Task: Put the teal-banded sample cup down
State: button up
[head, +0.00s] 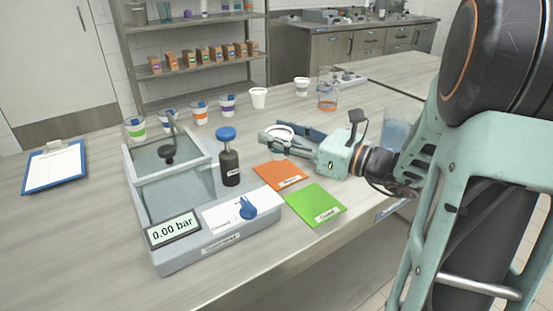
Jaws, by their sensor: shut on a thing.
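My gripper (275,140) is in the middle of the head view, reaching in from the right, low over the bench behind the orange card. It is shut around a white, round-rimmed cup (283,130). I take this to be the sample cup; the fingers hide most of its side, and its teal band cannot be made out. I cannot tell whether its base touches the bench. The orange card (280,175) and the green card (316,205), both labelled, lie flat on the bench in front of my gripper.
The grey filler (265,245), with basin and 0.00 bar display (173,229), stands left of the cards. A dark blue-capped bottle (230,168) stands beside it. Several cups line the back, including a plain white one (259,98). A beaker with orange liquid (327,98) stands behind my gripper.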

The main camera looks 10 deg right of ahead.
jog(key=shift+w+f+b, duration=0.6)
jog(key=shift+w+f, duration=0.1)
jog(key=shift+f, duration=0.25)
jog(key=shift+w+f+b, duration=0.15)
jog(key=shift+f+b, duration=1.2)
jog(key=shift+f, duration=0.15)
jog(key=shift+f, duration=0.15)
jog(key=o, duration=1.7)
jog(key=shift+c, duration=0.2)
